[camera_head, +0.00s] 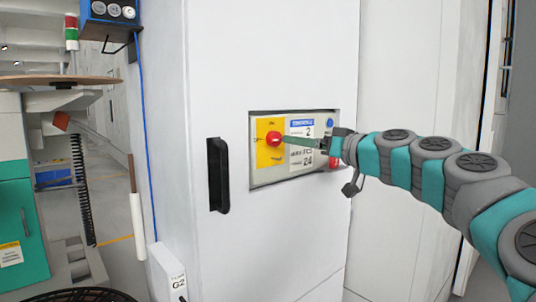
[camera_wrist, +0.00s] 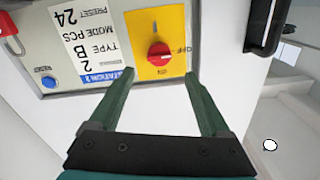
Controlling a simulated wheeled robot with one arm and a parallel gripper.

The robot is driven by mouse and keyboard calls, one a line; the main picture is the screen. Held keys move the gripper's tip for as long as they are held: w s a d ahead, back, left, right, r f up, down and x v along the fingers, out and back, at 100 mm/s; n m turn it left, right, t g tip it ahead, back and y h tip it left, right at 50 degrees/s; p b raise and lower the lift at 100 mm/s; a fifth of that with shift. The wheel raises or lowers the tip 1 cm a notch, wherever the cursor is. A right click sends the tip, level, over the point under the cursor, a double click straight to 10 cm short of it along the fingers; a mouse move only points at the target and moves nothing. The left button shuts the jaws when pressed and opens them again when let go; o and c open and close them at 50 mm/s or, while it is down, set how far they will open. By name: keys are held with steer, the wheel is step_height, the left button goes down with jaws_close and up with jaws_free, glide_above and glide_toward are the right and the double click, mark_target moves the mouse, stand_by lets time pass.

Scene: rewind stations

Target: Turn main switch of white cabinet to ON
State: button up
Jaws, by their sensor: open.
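The white cabinet (camera_head: 220,60) fills the middle of the head view, with a recessed control panel (camera_head: 262,177) in its front. The main switch (camera_head: 273,138) is a red rotary knob on a yellow plate at the panel's left. In the wrist view the knob (camera_wrist: 160,53) appears upside down, its pale mark lying roughly level, with OFF to its right and ON below. My gripper (camera_head: 288,141) reaches in from the right, close to the knob. In the wrist view its fingers (camera_wrist: 159,76) are open and empty, with the knob just beyond the gap; contact cannot be told.
A blue button (camera_wrist: 49,82) and a white label (camera_wrist: 92,40) are beside the switch plate. A black handle (camera_head: 218,175) sticks out left of the panel. A blue cable (camera_head: 147,130) runs down the cabinet's left edge. A teal machine (camera_head: 20,220) stands at far left.

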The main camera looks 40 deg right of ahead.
mark_target(279, 139)
steer(key=w, duration=0.7)
steer(key=shift+w+a, duration=0.2)
steer(key=shift+w, duration=0.1)
steer(key=shift+c, duration=0.3)
jaws_close()
